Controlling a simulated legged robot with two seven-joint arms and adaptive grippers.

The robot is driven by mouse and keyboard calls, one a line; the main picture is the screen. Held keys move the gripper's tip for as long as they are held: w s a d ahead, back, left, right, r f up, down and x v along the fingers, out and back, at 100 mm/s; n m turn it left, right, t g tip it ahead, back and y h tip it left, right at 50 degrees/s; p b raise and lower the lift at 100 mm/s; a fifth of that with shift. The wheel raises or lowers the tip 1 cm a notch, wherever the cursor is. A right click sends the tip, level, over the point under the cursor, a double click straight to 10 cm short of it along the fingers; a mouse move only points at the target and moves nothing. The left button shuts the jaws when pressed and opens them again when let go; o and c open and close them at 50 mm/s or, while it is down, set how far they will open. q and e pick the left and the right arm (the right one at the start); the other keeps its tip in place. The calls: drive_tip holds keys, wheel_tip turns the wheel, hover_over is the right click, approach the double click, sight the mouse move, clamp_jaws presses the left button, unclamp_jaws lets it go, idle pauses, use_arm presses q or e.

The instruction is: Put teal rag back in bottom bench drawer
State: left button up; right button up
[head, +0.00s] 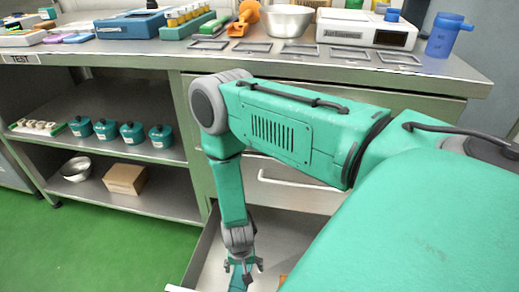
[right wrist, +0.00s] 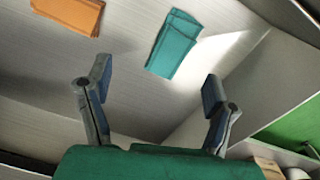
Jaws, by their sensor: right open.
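The teal rag (right wrist: 174,44) is a folded rectangle lying flat on the pale floor of the open bottom drawer (head: 287,230), close to a side wall in the right wrist view. In the head view only a small teal patch of it (head: 238,284) seems to show below the gripper. My right gripper (head: 243,266) points down into the drawer. In the right wrist view its two fingers (right wrist: 156,85) are spread wide with nothing between them, and the rag lies beyond the fingertips, apart from them. My left gripper is not in view.
A folded orange cloth (right wrist: 70,13) lies in the same drawer, beside the teal rag with a gap between. Shelves at left hold teal pots (head: 132,132) and a cardboard box (head: 125,179).

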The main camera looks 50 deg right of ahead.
drive_tip(key=s+a+r+n, duration=0.3)
drive_tip(key=s+r+n, duration=0.7)
drive_tip(key=s+r, duration=0.3)
drive_tip(key=shift+s+a+r+n+t+y, duration=0.2)
drive_tip(key=shift+a+r+n+t+y, duration=0.1)
drive_tip(key=shift+t, duration=0.1)
drive_tip(key=shift+d, duration=0.1)
